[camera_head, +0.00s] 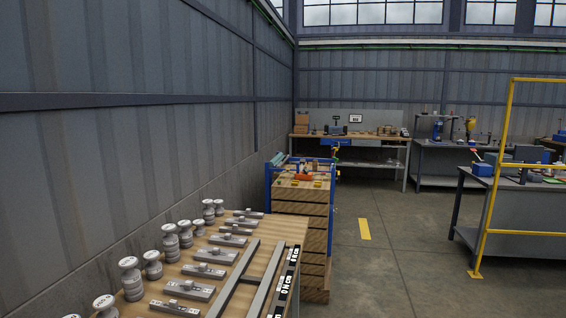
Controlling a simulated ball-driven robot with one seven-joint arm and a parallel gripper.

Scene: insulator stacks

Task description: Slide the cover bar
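A wooden-topped table (262,232) fills the lower left. Two long grey bars lie on it, running away from me: a left bar (234,277) and a right bar (267,281). I cannot tell which of them is the cover bar. Their near ends are cut off by the lower picture edge. Left of the bars is a row of several short metal plates with small raised blocks, one being a near plate (190,290). Farther left stand several grey-white insulator stacks, one being a ribbed stack (131,279). My gripper is not in view.
A black strip with white lettering (286,283) runs along the table's right edge. A metal wall (130,150) rises on the left. A wooden stack (302,215) with blue posts stands behind the table. A yellow railing (493,190) is at the right. The floor between is clear.

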